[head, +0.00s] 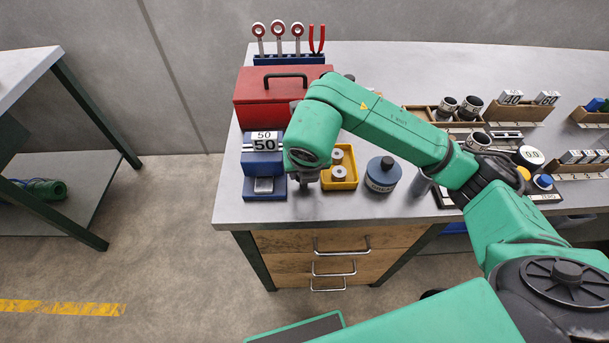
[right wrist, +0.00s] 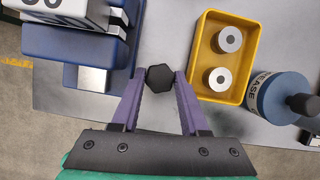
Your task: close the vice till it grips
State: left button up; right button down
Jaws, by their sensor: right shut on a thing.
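The blue vice (head: 262,161) stands near the bench's front left corner, and its blue body shows at the left of the right wrist view (right wrist: 75,45). A white-and-dark block marked 50 (head: 264,140) sits at its top. I cannot tell whether the jaws touch the block. My right gripper (right wrist: 160,78) is shut on a black hexagonal knob (right wrist: 160,77), which is beside the vice, between its purple fingers. Any link between knob and vice is hidden. In the head view my right wrist covers the knob. My left gripper is not in view.
A yellow bin (head: 342,158) with two metal rollers and a blue grease can (head: 383,173) stand close to the right of the gripper. A red toolbox (head: 270,100) is behind the vice. Wooden racks (head: 520,110) fill the right side. The bench's front edge is close.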

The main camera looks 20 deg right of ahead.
jog(key=shift+m, duration=0.5)
jog(key=shift+c, duration=2.1)
grip_release()
jog(key=shift+h, duration=0.3)
